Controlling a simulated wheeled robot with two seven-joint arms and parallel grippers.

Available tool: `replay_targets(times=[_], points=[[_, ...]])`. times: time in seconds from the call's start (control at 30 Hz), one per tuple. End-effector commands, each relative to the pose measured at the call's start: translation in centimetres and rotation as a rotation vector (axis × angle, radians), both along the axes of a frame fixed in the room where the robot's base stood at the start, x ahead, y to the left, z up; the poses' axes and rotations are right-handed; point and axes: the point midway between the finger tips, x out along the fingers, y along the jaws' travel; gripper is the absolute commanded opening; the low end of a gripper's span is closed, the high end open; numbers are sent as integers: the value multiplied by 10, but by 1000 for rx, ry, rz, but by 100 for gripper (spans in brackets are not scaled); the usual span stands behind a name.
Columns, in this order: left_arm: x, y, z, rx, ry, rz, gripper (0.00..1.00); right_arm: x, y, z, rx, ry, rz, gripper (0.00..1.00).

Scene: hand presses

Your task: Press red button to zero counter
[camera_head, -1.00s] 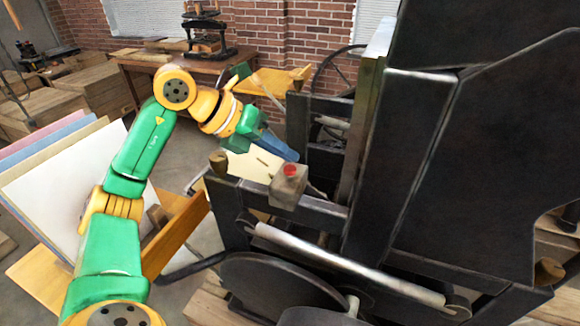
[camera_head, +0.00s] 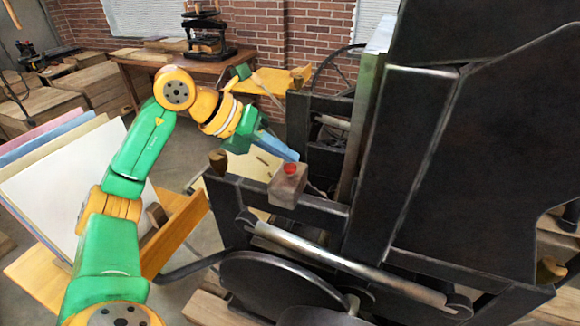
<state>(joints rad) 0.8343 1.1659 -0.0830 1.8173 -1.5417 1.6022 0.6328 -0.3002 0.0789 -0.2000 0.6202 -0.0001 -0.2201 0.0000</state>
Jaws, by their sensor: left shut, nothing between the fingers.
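The red button (camera_head: 291,168) sits on top of a small grey-brown box (camera_head: 287,188) fixed to the black frame of the hand press. My left gripper (camera_head: 294,157) comes in from the left, with blue fingers shut and empty. Its fingertips are just above and behind the red button in the picture. I cannot tell whether they touch it. No counter display can be made out. My right gripper is not in view.
The black press (camera_head: 460,170) fills the right side. A table with a small press (camera_head: 205,38) is at the back by the brick wall.

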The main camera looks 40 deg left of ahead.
Motion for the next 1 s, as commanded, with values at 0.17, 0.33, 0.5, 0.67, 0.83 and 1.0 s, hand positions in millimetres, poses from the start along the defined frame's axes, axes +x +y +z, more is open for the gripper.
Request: replay_targets(times=[0.17, 0.33, 0.5, 0.67, 0.83, 1.0], points=[[0, 0, -2, 0, 0, 0, 0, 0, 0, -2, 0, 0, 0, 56], [0, 0, -2, 0, 1, -1, 0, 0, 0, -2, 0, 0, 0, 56], [0, 0, -4, 0, 1, -1, 0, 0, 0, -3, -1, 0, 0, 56], [0, 0, -6, 0, 1, -1, 0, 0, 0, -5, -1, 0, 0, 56], [0, 0, -8, 0, 1, -1, 0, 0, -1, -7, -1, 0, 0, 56], [0, 0, -10, 0, 2, -1, 0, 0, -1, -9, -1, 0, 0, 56]])
